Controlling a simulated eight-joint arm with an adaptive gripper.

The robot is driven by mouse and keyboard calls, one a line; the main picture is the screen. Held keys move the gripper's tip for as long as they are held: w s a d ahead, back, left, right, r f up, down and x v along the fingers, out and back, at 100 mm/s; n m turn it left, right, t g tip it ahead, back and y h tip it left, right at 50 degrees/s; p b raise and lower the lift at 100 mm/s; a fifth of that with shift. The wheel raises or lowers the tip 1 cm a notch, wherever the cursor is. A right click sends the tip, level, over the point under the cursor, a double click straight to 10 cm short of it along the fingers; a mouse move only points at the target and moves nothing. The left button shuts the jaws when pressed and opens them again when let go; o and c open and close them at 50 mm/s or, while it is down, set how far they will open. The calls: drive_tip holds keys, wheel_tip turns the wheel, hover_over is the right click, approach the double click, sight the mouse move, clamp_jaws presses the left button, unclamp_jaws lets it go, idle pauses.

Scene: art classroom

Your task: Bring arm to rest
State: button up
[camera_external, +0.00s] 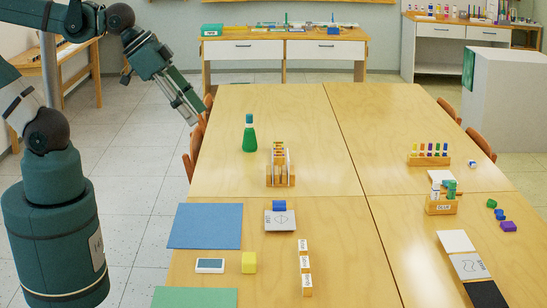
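My arm rises from its dark green base at the left edge and reaches over the top left of the external view. My gripper (190,113) points down and to the right, beside the left edge of the wooden table (225,108). It looks clear of the table items and nothing visible hangs from it. Its fingers are small and seen at an angle, so I cannot tell whether they are open or shut.
A green bottle (249,137) and wooden rack (280,168) stand nearest the gripper on the table. Chairs (193,150) line the left edge. The table's far left is clear.

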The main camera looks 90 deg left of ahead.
drive_tip(key=shift+f+b, duration=1.35)
idle(0.6)
